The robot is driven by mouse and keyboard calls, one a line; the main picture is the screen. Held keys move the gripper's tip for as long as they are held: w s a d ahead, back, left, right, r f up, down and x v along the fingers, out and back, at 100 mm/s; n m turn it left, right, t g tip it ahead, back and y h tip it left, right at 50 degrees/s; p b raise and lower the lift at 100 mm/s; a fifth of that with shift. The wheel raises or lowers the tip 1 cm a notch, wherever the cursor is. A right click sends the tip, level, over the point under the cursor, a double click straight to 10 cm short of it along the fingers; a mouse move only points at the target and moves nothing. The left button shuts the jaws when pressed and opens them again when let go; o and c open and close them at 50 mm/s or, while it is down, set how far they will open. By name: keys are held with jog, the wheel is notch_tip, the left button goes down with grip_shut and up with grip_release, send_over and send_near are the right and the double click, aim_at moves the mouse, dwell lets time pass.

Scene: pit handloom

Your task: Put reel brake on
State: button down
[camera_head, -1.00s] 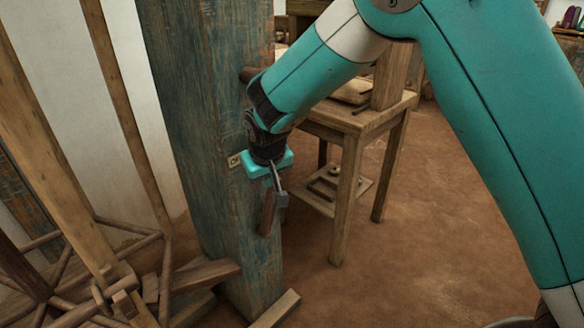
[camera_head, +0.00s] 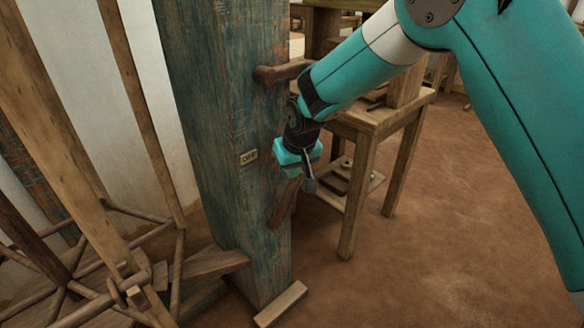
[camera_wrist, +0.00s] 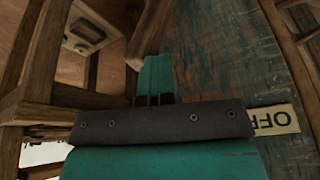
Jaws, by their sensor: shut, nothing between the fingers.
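The reel brake lever, a short brown wooden bar (camera_head: 284,204), hangs low on the blue-green weathered post (camera_head: 228,130). It is tilted, its lower end to the left and its upper part hidden behind my gripper. My gripper (camera_head: 310,186) is shut and empty, pointing down just right of the lever's upper part. In the wrist view my shut fingers (camera_wrist: 155,78) lie close to the lever (camera_wrist: 150,34); I cannot tell whether they touch.
A thick wooden peg (camera_head: 283,71) sticks out of the post above my gripper. A wooden stool-like table (camera_head: 372,118) stands close behind on the right. Wooden reel spokes (camera_head: 128,280) fill the lower left. The earthen floor (camera_head: 440,220) on the right is clear.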

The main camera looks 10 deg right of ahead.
jog(key=shift+w+d, duration=0.25)
jog(key=shift+d, duration=0.1)
jog(key=s+a+r+p, duration=0.2)
jog(key=s+r+p, duration=0.1)
jog(key=r, duration=0.8)
jog(key=shift+s+r+p, duration=0.2)
jog(key=shift+s+p, duration=0.2)
jog(key=shift+s, duration=0.45)
jog(key=s+d+r+n+g+y, duration=0.1)
jog(key=s+d+r, duration=0.2)
jog(key=s, duration=0.7)
jog(key=s+d+r+n+g+y, duration=0.1)
jog(key=s+d+r, duration=0.2)
jog(key=s, duration=0.6)
jog(key=s+d+r+n+g+y, duration=0.1)
jog(key=s+d+r, duration=0.2)
jog(key=s, duration=0.7)
notch_tip(320, 180, up, 18)
jog(key=s+p, duration=0.1)
jog(key=p, duration=1.7)
jog(key=shift+a+n+g+p, duration=0.15)
jog(key=shift+n+g+p, duration=0.15)
jog(key=shift+p, duration=0.05)
